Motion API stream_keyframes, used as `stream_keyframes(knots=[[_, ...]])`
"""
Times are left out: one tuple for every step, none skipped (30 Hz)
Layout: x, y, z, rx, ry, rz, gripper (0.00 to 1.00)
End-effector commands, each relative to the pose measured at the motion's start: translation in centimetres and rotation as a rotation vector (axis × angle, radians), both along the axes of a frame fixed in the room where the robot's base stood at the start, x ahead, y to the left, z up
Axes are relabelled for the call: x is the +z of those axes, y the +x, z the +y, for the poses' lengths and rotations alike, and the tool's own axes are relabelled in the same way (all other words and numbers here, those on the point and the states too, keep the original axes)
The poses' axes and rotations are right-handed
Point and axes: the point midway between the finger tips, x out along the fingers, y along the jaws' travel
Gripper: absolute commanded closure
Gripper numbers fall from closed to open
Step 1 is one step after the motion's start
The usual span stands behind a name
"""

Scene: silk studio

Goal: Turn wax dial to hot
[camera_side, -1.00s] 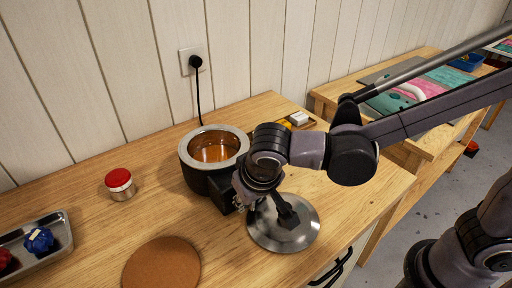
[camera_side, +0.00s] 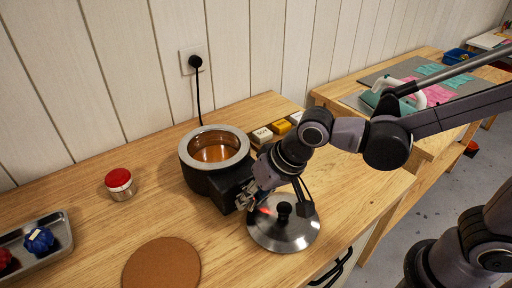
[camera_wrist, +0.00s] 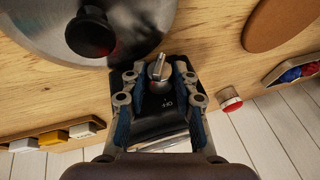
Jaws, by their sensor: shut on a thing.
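The wax pot (camera_side: 214,151) stands on the wooden table in the side view, with amber wax (camera_side: 215,153) inside and a black control box on its front right. In the wrist view the control box (camera_wrist: 166,108) bears a partly legible mark that seems to read "HOT". The metal dial (camera_wrist: 158,68) projects from the box between the fingers. My gripper (camera_side: 250,197), in the wrist view also (camera_wrist: 154,76), is at the front of the box, shut on the dial. The dial is hidden by my fingers in the side view, and its exact setting cannot be read.
A metal lid (camera_side: 283,232) with a black knob lies close in front of my gripper. Wax blocks (camera_side: 280,127) sit behind it. A red-topped jar (camera_side: 120,183), cork mat (camera_side: 162,265) and metal tray (camera_side: 56,246) are to the left.

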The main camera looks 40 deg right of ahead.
Motion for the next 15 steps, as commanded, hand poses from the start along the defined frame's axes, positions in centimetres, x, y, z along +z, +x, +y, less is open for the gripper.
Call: stream_keyframes(knots=[[-0.03, -0.03, -0.05, -0.001, -0.002, 0.000, 1.00], [-0.03, -0.03, -0.05, -0.001, -0.002, 0.000, 1.00], [-0.03, -0.03, -0.05, 0.000, -0.003, 0.000, 1.00], [-0.03, -0.03, -0.05, 0.000, -0.003, 0.000, 1.00], [-0.03, -0.03, -0.06, 0.000, -0.003, 0.000, 1.00], [-0.03, -0.03, -0.06, 0.000, -0.003, 0.000, 0.60], [-0.03, -0.03, -0.05, 0.000, -0.003, 0.000, 0.51], [-0.03, -0.03, -0.05, 0.000, -0.003, 0.000, 0.49], [-0.02, -0.03, -0.04, 0.000, -0.003, 0.000, 0.49], [-0.02, -0.02, -0.05, 0.000, -0.003, 0.000, 0.49], [-0.02, -0.02, -0.04, 0.000, -0.003, 0.000, 0.49], [-0.02, -0.02, -0.04, 0.000, -0.003, 0.000, 0.49], [-0.02, -0.02, -0.03, 0.000, -0.003, 0.000, 0.49], [-0.01, -0.01, -0.03, 0.000, -0.003, 0.000, 0.49], [0.00, -0.01, -0.02, 0.000, -0.003, 0.000, 0.49]])
